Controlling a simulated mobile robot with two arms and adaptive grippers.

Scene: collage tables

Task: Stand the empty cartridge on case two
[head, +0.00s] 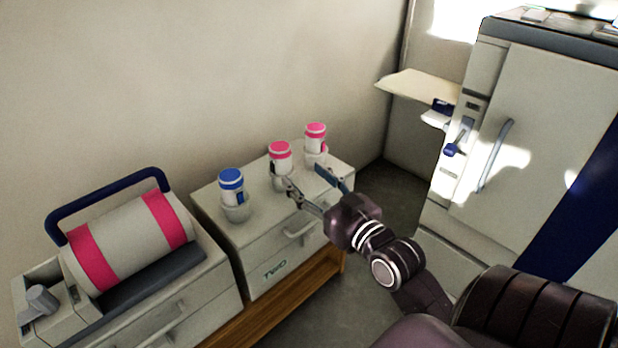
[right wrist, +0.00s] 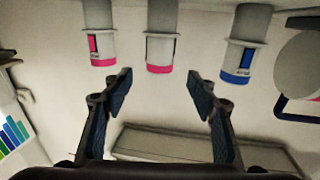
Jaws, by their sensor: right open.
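Three cartridges stand upright in grey cups on the case marked TWO (head: 262,232). One has a blue cap (head: 230,178); the middle one (head: 280,150) and the far one (head: 315,131) have pink caps. In the right wrist view, upside down, the far cartridge (right wrist: 102,45) has a pink side strip and the blue one (right wrist: 238,60) a blue strip. The middle cartridge (right wrist: 160,50) shows no clear coloured strip. My right gripper (head: 306,177) is open and empty, its fingertips (right wrist: 162,75) spread in front of the middle cartridge, apart from it. My left gripper is out of view.
A case at left carries a large white cylinder (head: 122,240) with pink bands and a dark blue handle (head: 110,190). A tall white cabinet (head: 545,130) stands at right, with a small shelf (head: 415,86) beside it. The wall is close behind the cases.

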